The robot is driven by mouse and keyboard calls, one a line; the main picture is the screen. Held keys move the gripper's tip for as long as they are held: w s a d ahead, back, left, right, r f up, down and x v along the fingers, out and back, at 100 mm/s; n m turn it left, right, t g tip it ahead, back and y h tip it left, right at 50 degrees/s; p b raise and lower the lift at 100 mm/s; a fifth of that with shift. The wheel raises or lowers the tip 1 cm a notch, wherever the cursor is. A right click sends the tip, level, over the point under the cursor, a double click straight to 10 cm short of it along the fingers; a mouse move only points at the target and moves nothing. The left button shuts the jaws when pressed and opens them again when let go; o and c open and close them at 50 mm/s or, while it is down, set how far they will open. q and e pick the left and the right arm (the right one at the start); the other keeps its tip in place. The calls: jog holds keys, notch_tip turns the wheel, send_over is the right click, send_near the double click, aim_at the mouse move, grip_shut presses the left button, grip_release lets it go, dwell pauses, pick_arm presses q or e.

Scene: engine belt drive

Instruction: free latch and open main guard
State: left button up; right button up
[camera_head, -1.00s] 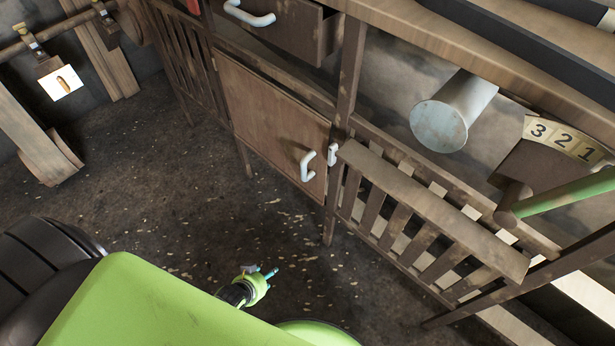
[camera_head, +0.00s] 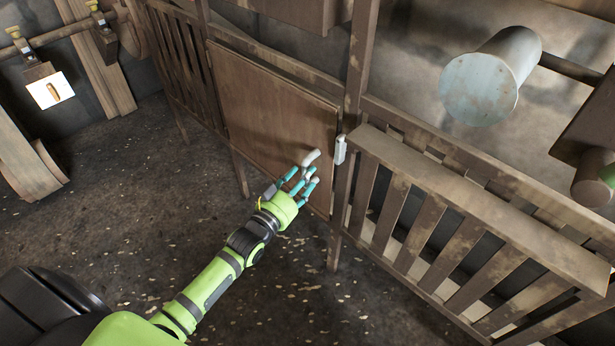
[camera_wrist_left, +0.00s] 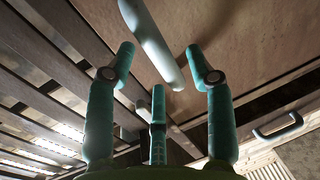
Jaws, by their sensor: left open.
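The main guard (camera_head: 270,110) is a brown panel that stands closed in its frame. Its pale curved handle (camera_head: 311,157) is near the right edge; it also shows in the wrist view (camera_wrist_left: 150,40). A small white latch (camera_head: 340,150) sits on the post just right of the panel. My left gripper (camera_head: 300,180) is open at the handle, with teal fingers. In the wrist view the handle lies between the two upper fingertips (camera_wrist_left: 160,62); I cannot tell whether they touch it. My right gripper is not in view.
A slatted rail (camera_head: 440,205) with a sloping top board runs right of the post. A grey cylinder (camera_head: 490,78) sticks out above it. A white card (camera_head: 50,90) hangs at the far left. The dark speckled floor before the guard is clear. A second handle (camera_wrist_left: 277,127) shows in the wrist view.

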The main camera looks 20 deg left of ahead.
pick_arm(q)
jog(key=shift+w+d, duration=0.2)
jog(key=shift+w, duration=1)
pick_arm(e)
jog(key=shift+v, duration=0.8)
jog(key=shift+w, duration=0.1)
pick_arm(q)
grip_shut()
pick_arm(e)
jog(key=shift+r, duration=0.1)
pick_arm(q)
jog(key=shift+s, duration=0.15)
